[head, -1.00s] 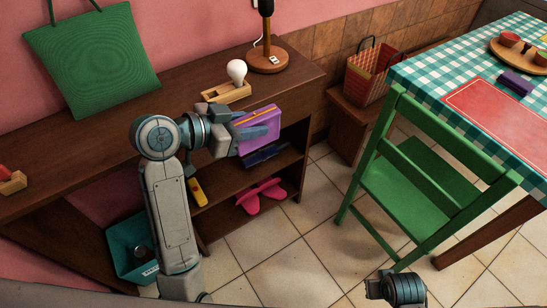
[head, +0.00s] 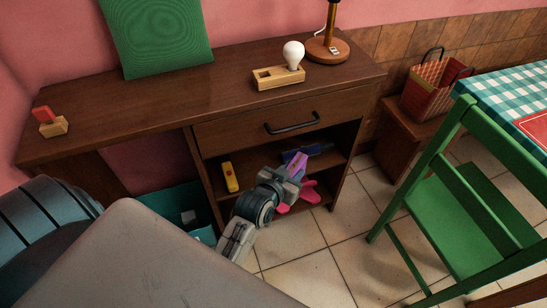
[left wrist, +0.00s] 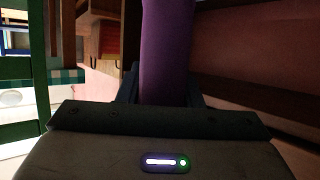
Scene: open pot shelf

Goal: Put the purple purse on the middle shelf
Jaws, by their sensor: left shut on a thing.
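My left gripper (head: 289,170) is shut on the purple purse (left wrist: 166,45). In the head view only a small purple part of the purse (head: 298,158) shows past the gripper, at the front of the open shelves under the drawer. The middle shelf (head: 258,170) holds a yellow object (head: 230,177) at its left and a dark blue object (head: 318,149) further right. Whether the purse touches the shelf board cannot be told. My right gripper is not in view.
Pink shoes (head: 312,193) lie on the low shelf. The drawer (head: 240,131) above is closed. A teal bin (head: 176,203) stands to the left of the shelves. A green chair (head: 450,200) stands to the right, with bare floor between.

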